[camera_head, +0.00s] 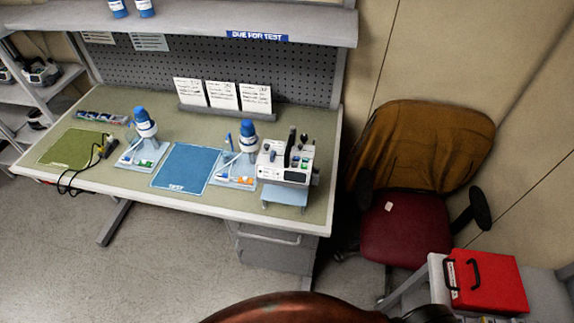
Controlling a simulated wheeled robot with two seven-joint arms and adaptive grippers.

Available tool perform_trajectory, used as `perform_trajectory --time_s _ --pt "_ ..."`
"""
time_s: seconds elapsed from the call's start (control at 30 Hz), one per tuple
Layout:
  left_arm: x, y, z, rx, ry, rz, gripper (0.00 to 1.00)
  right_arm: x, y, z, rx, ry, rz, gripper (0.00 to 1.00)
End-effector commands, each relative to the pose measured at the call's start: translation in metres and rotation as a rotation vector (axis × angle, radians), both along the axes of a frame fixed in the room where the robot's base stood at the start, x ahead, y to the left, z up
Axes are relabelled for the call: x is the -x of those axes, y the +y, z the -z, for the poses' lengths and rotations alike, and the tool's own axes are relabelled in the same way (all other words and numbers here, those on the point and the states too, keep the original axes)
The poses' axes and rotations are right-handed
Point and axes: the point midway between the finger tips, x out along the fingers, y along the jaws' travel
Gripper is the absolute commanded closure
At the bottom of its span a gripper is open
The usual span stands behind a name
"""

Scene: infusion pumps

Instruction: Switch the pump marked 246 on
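A white and grey pump (298,176) with dark knobs or posts on top stands on a small light-blue stand (285,194) at the right end of the workbench. It has a small dark display and a green mark on its front. Its marking is too small to read, so I cannot tell whether it is 246 or whether it is on. More pump-like devices (40,74) sit on the shelving at the far left, with no readable numbers. Neither of my grippers is in view.
A chair with a jacket (425,145) and a red case (487,281) stand right. Grey floor is clear in front.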

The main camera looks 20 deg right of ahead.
Motion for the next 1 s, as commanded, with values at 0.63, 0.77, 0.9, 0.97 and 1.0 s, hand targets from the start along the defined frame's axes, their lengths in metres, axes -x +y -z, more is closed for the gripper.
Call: perform_trajectory --time_s 0.63,0.77,0.9,0.97,1.0 --pt "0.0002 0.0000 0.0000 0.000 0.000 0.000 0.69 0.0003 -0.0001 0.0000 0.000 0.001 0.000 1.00" --pt "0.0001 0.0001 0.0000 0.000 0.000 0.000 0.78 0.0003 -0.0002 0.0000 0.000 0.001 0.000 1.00" --pt "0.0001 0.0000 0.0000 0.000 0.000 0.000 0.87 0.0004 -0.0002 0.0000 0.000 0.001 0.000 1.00" --pt "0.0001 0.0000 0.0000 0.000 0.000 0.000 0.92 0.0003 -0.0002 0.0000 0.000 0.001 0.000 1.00" --pt "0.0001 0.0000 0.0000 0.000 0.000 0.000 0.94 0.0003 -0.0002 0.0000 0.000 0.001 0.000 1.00"
